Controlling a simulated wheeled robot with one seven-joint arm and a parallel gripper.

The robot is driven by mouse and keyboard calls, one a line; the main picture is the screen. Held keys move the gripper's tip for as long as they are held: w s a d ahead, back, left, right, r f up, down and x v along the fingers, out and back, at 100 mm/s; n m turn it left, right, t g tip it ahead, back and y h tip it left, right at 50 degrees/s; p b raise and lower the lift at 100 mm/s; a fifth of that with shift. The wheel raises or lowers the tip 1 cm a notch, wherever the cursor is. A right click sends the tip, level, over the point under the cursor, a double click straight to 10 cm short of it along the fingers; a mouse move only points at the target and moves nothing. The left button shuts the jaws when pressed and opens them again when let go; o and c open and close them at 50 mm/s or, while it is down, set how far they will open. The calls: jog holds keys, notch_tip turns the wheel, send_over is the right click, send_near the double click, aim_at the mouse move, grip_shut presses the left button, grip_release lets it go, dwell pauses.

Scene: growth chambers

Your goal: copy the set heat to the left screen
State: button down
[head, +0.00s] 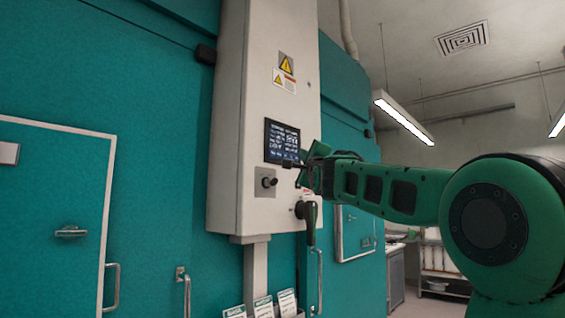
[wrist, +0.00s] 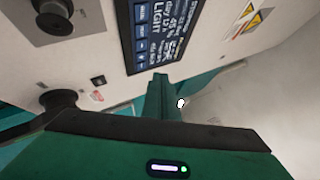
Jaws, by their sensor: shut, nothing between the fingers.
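A dark screen (head: 282,141) with white text is set in the front of a grey control cabinet (head: 262,95). The wrist view shows this screen (wrist: 168,30) turned on its side and cut off at the top. The word LIGHT is legible, with blue buttons along one edge. The set heat cannot be read in either view. My gripper (head: 288,164) is shut and empty, at the screen's lower right. In the wrist view my gripper (wrist: 159,78) points at the screen's edge. I cannot tell whether it touches. Only one screen is in view.
A knob on a grey plate (head: 266,182) sits below the screen. A black handle (head: 307,212) is at the cabinet's lower right. Yellow warning labels (head: 286,64) are above. Teal chamber walls and a door (head: 50,215) fill the left. Leaflets (head: 262,307) stand below the cabinet.

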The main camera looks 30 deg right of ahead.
jog(key=shift+w+a, duration=0.3)
jog(key=shift+w, duration=0.45)
jog(key=shift+w+a, duration=0.25)
jog(key=shift+w, duration=0.5)
jog(key=shift+w+a, duration=0.3)
jog(key=shift+w, duration=0.45)
jog(key=shift+w, duration=0.1)
dwell(0.3)
jog(key=shift+w+a+r, duration=0.1)
jog(key=shift+w, duration=0.05)
jog(key=shift+w+a, duration=0.1)
jog(key=shift+w, duration=0.2)
dwell(0.7)
dwell(0.4)
jog(key=shift+s+d, duration=0.2)
jog(key=shift+s, duration=0.5)
jog(key=s, duration=0.1)
jog(key=s+d, duration=0.1)
jog(key=s, duration=0.2)
jog(key=shift+s+d, duration=0.35)
